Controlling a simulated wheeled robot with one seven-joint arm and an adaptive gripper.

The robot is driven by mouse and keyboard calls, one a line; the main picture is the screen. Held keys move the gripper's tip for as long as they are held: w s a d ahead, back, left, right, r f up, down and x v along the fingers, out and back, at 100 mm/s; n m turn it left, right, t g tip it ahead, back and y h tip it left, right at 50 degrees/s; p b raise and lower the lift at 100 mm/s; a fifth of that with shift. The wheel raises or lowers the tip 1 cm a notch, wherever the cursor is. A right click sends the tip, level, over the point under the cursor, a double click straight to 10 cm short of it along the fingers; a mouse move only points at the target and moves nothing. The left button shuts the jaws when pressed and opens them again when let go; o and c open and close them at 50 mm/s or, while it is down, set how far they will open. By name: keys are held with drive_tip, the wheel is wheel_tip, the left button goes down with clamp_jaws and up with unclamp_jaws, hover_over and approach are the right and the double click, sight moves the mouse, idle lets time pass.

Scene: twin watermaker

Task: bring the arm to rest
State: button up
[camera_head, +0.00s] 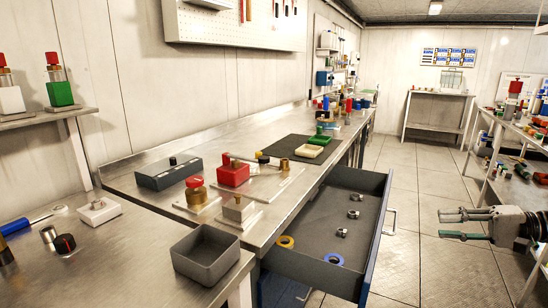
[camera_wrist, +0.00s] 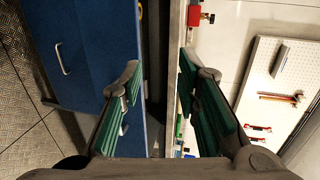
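My gripper (camera_head: 462,225) is at the right of the head view, pointing left over the aisle floor. Its two fingers with green pads are apart, with nothing between them. In the wrist view my gripper (camera_wrist: 158,95) is also open and empty, its pads spread to either side. An open drawer (camera_head: 377,243) of the workbench stands left of my gripper, with clear air between them. Inside it lie a yellow ring (camera_head: 285,242), a blue ring (camera_head: 333,259) and several small metal parts.
A steel workbench (camera_head: 130,185) runs along the left wall, holding a grey bin (camera_head: 205,258), a red block (camera_head: 233,173) and a dark mat (camera_head: 290,150). A loaded shelf rack (camera_head: 505,185) stands at the right, behind my gripper. The tiled floor (camera_head: 410,180) between is clear.

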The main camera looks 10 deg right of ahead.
drive_tip(key=s+a+r+n+g+h+b, duration=0.1)
drive_tip(key=s+a+g+h+b, duration=0.15)
drive_tip(key=a, duration=0.65)
drive_tip(key=s+a+r+n+g+h+b, duration=0.15)
drive_tip(key=s+a+g, duration=0.25)
drive_tip(key=a, duration=0.4)
drive_tip(key=s+a+r+n+g+h+b, duration=0.1)
drive_tip(key=s+a+n+g, duration=0.15)
drive_tip(key=a, duration=0.65)
drive_tip(key=s+a+f+n+h+b, duration=0.1)
drive_tip(key=s+f+h+b, duration=0.15)
drive_tip(key=s, duration=0.45)
drive_tip(key=s+a+f+h+b, duration=0.1)
drive_tip(key=s+a+f+h, duration=0.15)
drive_tip(key=s, duration=0.45)
drive_tip(key=s+a+f+n+h+b, duration=0.1)
drive_tip(key=s+f+h, duration=0.2)
drive_tip(key=s, duration=0.4)
wheel_tip(320, 180, up, 27)
drive_tip(key=t+p, duration=0.4)
drive_tip(key=p, duration=2.1)
drive_tip(key=shift+w+d+t, duration=0.2)
drive_tip(key=shift+d+t, duration=0.1)
drive_tip(key=shift+d, duration=0.1)
